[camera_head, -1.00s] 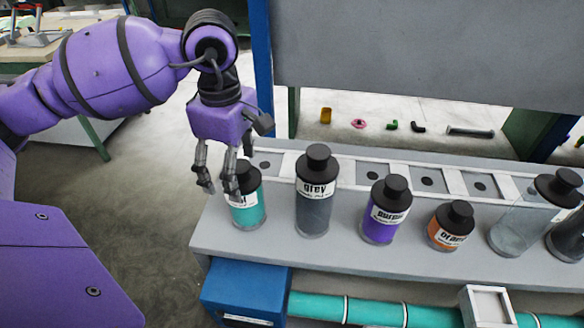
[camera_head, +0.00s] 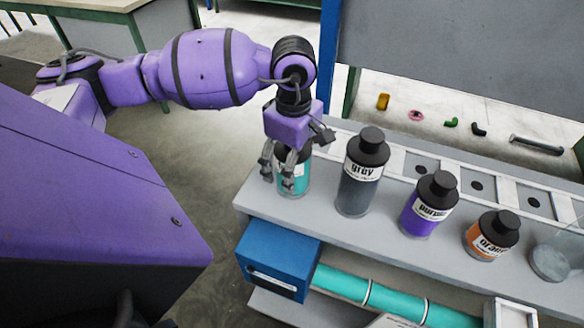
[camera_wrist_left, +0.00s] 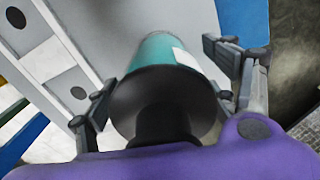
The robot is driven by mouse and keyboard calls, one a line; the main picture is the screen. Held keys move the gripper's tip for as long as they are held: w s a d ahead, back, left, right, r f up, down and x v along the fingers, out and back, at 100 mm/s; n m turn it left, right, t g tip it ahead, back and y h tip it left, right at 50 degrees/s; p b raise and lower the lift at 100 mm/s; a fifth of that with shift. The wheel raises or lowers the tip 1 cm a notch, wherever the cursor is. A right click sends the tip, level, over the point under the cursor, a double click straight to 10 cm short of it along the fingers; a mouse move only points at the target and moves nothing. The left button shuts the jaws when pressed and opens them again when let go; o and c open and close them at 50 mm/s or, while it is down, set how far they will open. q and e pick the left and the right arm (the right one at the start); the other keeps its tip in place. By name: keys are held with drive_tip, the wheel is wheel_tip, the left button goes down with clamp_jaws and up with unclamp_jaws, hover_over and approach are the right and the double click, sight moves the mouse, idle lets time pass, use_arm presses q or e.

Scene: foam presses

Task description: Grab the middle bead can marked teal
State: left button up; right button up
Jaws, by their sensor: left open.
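The teal bead can (camera_head: 294,177) stands upright at the left end of the grey bench, partly hidden by my left gripper (camera_head: 279,178). My left gripper points down over it with its fingers open. In the left wrist view the can (camera_wrist_left: 165,55) shows a black lid and teal body with a white label. The fingers (camera_wrist_left: 165,112) stand on either side of the can; I cannot tell whether either finger touches it. My right gripper is out of view.
A grey can (camera_head: 362,175) stands close to the right, then a purple can (camera_head: 428,207), an orange can (camera_head: 490,237) and a clear container (camera_head: 556,258). A slotted white rail (camera_head: 395,157) runs behind them. A blue box (camera_head: 277,260) is below the bench's front edge.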

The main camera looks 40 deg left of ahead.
use_arm(q)
drive_tip(key=shift+c, duration=0.4)
drive_tip(key=c, duration=1.4)
drive_tip(key=shift+r, duration=0.15)
